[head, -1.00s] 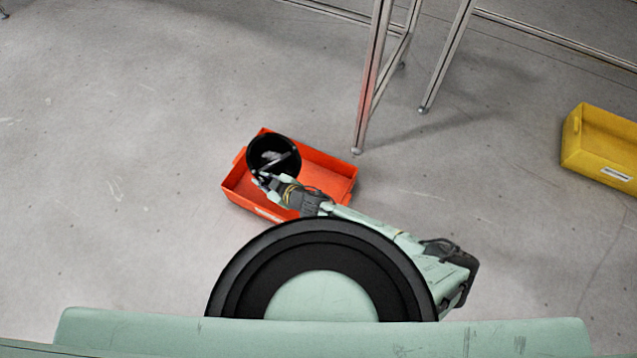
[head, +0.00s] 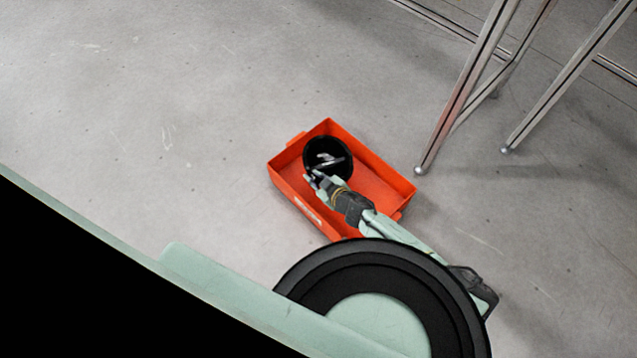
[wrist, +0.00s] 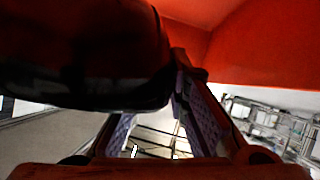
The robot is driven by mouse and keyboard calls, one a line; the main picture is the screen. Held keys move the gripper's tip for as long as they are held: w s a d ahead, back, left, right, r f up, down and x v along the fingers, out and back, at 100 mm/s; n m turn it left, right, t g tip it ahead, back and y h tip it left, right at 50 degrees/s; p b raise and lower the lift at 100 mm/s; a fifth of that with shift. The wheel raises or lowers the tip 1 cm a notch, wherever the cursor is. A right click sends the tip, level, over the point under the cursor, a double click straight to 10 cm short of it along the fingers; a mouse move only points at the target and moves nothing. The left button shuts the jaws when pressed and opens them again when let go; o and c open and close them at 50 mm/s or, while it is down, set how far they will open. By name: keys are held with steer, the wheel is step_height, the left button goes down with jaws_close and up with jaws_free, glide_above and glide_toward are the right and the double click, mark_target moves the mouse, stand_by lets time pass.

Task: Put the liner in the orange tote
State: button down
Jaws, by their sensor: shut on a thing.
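The liner is a black, round, bowl-like shell (head: 338,150) within the outline of the orange tote (head: 388,187), near its far left end. Its open side faces up towards the head camera, with a pale glint inside. My gripper (head: 314,180) is shut on the liner's near left rim. In the wrist view the liner (wrist: 85,55) is a dark mass at upper left, against my gripper's fingers (wrist: 160,105). Orange tote walls (wrist: 270,45) fill the upper right there. I cannot tell whether the liner touches the tote floor.
Metal frame legs (head: 462,95) stand on the floor to the right of the tote, beyond its far right side. The grey floor (head: 150,120) to the left is clear. The right part of the tote is empty.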

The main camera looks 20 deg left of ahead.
steer(key=shift+f+b, duration=0.6)
steer(key=shift+f, duration=1.4)
steer(key=shift+f, duration=0.15)
steer(key=c, duration=1.5)
jaws_free()
steer(key=shift+c, duration=0.2)
steer(key=shift+d+r, duration=0.15)
steer(key=shift+r, duration=0.15)
steer(key=p+v, duration=0.2)
steer(key=v, duration=0.9)
steer(key=shift+s+d+p, duration=0.25)
steer(key=shift+p, duration=0.1)
